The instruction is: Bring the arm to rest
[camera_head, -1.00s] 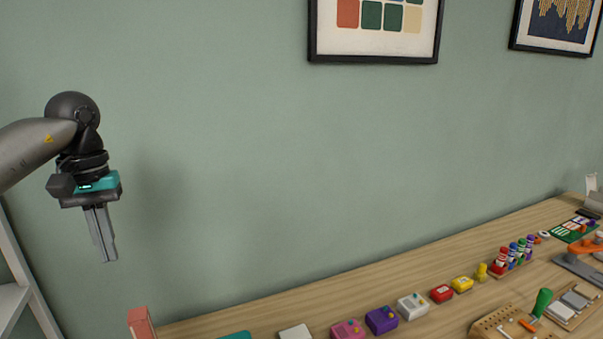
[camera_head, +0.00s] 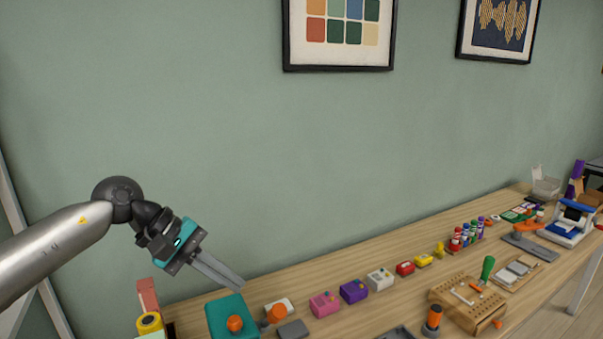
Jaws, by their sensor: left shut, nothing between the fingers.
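My left arm comes in from the left, and its gripper (camera_head: 236,284) is shut with nothing in it. The fingers point down and to the right. In the picture they lie just above a teal block with an orange knob (camera_head: 233,318) on the wooden bench (camera_head: 350,262). I cannot tell the exact height of the fingertips above the bench. My right gripper is not in view.
A row of small coloured boxes, such as a pink one (camera_head: 324,304) and a purple one (camera_head: 353,291), runs along the bench. A wooden tool block (camera_head: 455,303) and a screwdriver with a green handle (camera_head: 487,268) lie to the right. Framed pictures hang on the green wall.

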